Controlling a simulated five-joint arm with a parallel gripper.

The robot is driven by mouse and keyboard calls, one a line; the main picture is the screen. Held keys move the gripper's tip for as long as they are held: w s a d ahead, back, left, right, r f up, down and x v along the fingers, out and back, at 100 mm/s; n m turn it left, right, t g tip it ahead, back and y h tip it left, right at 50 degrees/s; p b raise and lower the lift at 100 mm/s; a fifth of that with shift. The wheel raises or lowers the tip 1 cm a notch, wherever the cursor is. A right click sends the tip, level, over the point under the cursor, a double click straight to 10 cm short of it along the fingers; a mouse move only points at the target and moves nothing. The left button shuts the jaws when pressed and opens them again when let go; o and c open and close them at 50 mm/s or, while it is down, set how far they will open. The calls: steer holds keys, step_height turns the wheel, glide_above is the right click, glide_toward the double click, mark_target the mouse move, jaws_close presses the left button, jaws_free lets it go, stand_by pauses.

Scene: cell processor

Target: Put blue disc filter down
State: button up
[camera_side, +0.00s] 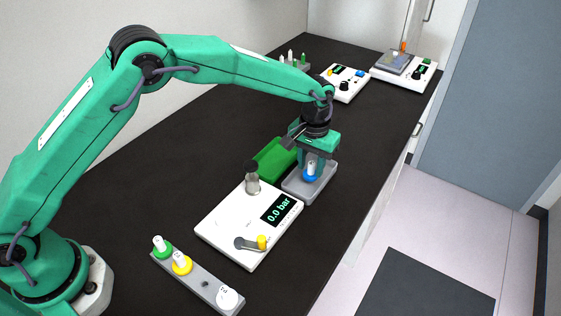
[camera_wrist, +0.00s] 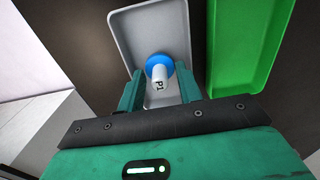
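The blue disc filter (camera_side: 310,174) is in the grey tray (camera_side: 296,188), blue end down, with its white part labelled P1 pointing up. It also shows in the wrist view (camera_wrist: 158,66), inside the grey tray (camera_wrist: 119,38). My gripper (camera_side: 314,160) is above the tray, pointing down. In the wrist view my gripper's fingers (camera_wrist: 160,76) stand on either side of the filter's white part, with a visible gap on each side. The gripper is open and does not appear to touch the filter.
A green tray (camera_side: 270,158) lies left of the grey tray. A white pressure device (camera_side: 238,217) reading 0.0 bar stands in front, with a metal post (camera_side: 252,181). A rack (camera_side: 193,280) holds green, yellow and white filters. More devices (camera_side: 404,72) stand at the back.

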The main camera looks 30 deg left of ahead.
mark_target(311, 163)
steer(key=shift+r, duration=0.25)
step_height(311, 163, up, 12)
steer(key=shift+f, duration=0.15)
stand_by(0.7)
stand_by(0.5)
